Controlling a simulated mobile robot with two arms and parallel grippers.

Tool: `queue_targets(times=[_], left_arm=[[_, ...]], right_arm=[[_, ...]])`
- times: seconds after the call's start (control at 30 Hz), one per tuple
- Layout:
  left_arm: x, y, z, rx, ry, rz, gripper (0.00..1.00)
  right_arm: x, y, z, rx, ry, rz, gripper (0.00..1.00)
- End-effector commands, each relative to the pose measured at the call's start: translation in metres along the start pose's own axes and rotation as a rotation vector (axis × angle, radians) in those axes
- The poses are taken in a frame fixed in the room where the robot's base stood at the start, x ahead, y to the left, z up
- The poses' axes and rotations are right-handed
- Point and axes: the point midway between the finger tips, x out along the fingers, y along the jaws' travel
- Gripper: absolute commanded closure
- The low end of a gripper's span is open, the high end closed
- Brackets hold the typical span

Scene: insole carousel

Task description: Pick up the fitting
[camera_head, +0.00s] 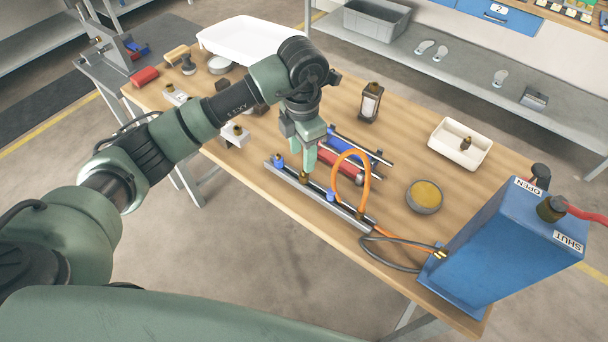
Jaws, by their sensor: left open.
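My left gripper (318,154) is open, pointing down over the metal rail (289,177) at the middle of the table. A small brass fitting (304,177) shows at the rail, just below and left of the fingertips; a finger is close to it, and I cannot tell whether they touch. Small brass pieces also sit on a white block (234,138) and a second white block (174,97) at the left. My right gripper is not in view.
An orange hose (366,187) loops up beside the gripper, near a red cylinder (338,164). A blue box (490,250) marked OPEN and SHUT stands at the right. A round tin (424,197) and a dark lantern-like holder (370,103) stand nearby.

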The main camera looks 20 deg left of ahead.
Motion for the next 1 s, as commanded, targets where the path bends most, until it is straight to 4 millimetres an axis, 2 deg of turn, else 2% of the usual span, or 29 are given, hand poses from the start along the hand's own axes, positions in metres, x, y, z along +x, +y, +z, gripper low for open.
queue_targets(times=[0.23,0.4,0.67,0.83,1.0], left_arm=[[0.031,-0.009,-0.004,0.002,0.003,-0.007,0.54],[0.052,-0.008,-0.003,0.001,-0.001,-0.003,0.54],[0.057,-0.008,-0.003,0.003,-0.002,-0.002,0.54],[0.056,-0.008,-0.003,0.002,-0.003,-0.002,0.98],[0.056,-0.008,-0.002,0.002,-0.003,-0.002,1.00]], right_arm=[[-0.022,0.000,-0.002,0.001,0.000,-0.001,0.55],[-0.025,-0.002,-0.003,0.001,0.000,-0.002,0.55],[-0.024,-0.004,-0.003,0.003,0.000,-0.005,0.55],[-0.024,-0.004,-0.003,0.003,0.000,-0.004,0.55],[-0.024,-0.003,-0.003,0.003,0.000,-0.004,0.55]])
